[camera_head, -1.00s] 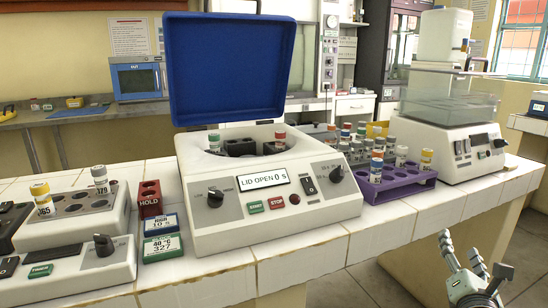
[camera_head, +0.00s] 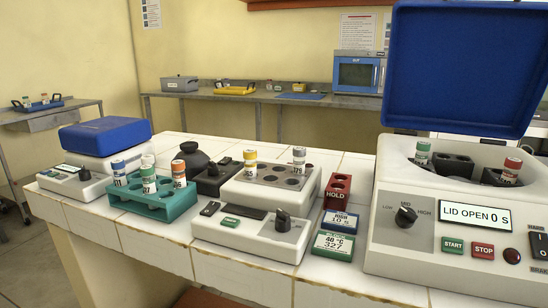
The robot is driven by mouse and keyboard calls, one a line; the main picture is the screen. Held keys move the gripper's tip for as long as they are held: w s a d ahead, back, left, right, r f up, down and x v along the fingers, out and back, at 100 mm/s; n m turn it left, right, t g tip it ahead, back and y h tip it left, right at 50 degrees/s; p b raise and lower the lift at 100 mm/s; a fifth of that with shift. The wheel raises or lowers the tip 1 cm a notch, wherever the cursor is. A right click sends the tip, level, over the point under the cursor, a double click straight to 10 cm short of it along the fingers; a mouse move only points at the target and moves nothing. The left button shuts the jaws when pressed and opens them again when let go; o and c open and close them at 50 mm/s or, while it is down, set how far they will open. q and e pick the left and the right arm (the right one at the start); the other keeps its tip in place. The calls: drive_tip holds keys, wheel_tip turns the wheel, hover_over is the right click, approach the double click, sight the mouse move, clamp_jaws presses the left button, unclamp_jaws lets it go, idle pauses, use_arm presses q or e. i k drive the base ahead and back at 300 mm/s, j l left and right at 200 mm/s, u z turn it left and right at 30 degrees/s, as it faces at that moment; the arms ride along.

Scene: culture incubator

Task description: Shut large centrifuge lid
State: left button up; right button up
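The large centrifuge (camera_head: 395,235) stands at the right of the bench, cut off by the right edge of the view. Its blue lid (camera_head: 462,68) is raised upright behind the bowl, with its top right out of view. Its display (camera_head: 474,214) reads LID OPEN 0 S. Inside the bowl stand a green-capped tube (camera_head: 422,153) and a red-capped tube (camera_head: 511,169) by dark rotor holders (camera_head: 459,165). Neither of my grippers is in view.
Left of it are a red HOLD rack (camera_head: 337,191), two small label blocks (camera_head: 333,246), a white heating block (camera_head: 267,188), a teal tube rack (camera_head: 153,203) and a small device with a shut blue lid (camera_head: 105,136). The tiled front edge (camera_head: 240,278) is mostly bare.

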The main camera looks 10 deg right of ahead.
sight(476, 67)
drive_tip(key=z, duration=1.2)
